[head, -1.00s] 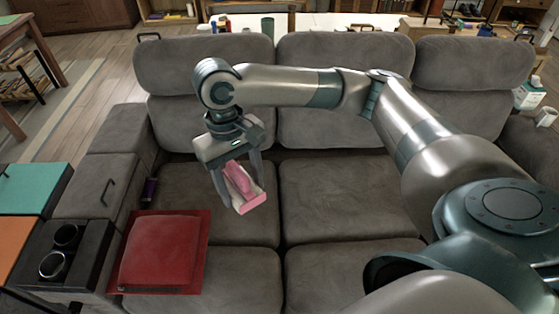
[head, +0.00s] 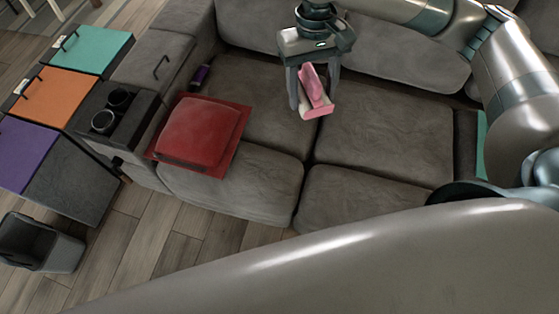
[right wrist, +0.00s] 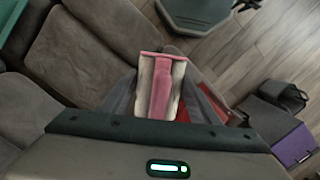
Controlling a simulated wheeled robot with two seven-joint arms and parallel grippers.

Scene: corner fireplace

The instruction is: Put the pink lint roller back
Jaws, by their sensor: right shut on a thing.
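The pink lint roller (head: 314,86) is held in my right gripper (head: 314,98), above the sofa seat in the head view. It shows as pink with a pale, open-sided holder or tray around it. In the right wrist view the pink roller (right wrist: 161,88) lies between the two fingers, framed by whitish sides and a pink end. The right gripper is shut on it, pointing down. My left gripper is in neither view.
A grey sofa (head: 375,125) fills the middle. A cupholder console (head: 110,112), teal (head: 92,48), orange (head: 54,95) and purple (head: 26,152) panels, and a grey bin (head: 40,244) stand further left. Wooden floor (head: 160,235) is clear in front.

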